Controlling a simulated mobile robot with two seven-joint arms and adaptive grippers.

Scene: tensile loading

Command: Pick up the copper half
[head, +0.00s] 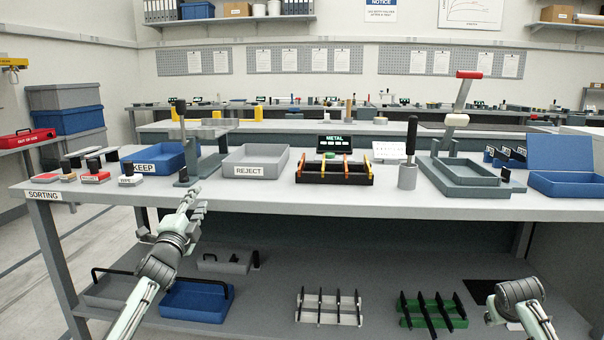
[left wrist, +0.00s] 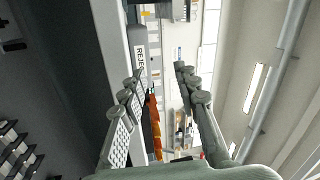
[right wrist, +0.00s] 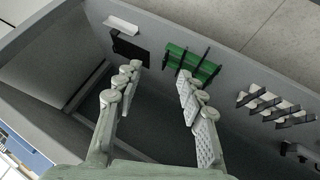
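A black rack (head: 335,176) stands on the table with several orange or copper-coloured pieces (head: 345,165) in it; I cannot tell which one is the copper half. Orange pieces also show between the fingers in the left wrist view (left wrist: 153,125), beyond the fingertips. My left gripper (head: 190,203) is by the table's front edge, to the left of the rack and apart from it. Its fingers are spread and empty in the left wrist view (left wrist: 156,86). My right gripper (right wrist: 157,80) is open and empty; in the head view only its arm shows, at the lower right.
On the table (head: 270,202) stand a blue KEEP tray (head: 150,168), a grey REJECT tray (head: 254,170), a METAL display (head: 343,143), a black-handled tool (head: 408,165) and a lever press (head: 455,165). Wire-like racks (head: 330,306) and trays lie on the lower shelf.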

